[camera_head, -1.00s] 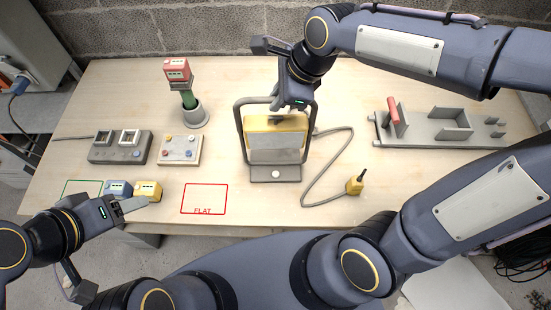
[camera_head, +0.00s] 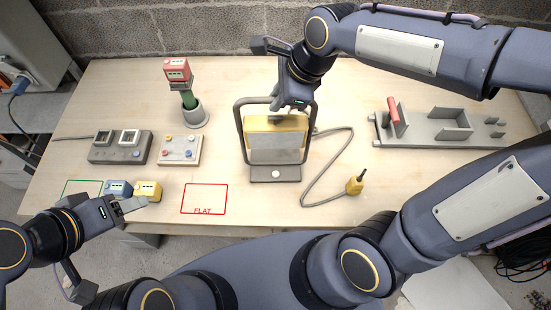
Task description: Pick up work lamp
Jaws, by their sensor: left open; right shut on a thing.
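The work lamp (camera_head: 274,148) stands upright at the middle of the table, with a yellow housing, a grey panel and a dark tube frame. Its grey cable runs right to a yellow plug (camera_head: 354,186) lying on the table. My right gripper (camera_head: 279,106) comes down from behind and is shut on the lamp at its top; the exact grip spot is partly hidden by the hand. My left gripper (camera_head: 135,205) is open at the table's front left edge, close to a yellow block (camera_head: 148,191). I cannot tell whether it touches the block.
A blue-grey block (camera_head: 118,189) sits beside the yellow one. A red rectangle marked FLAT (camera_head: 204,199) is bare. Two button boxes, a dark one (camera_head: 120,148) and a pale one (camera_head: 180,150), and a red device in a cup (camera_head: 193,114) stand left. A grey rack (camera_head: 443,128) stands right.

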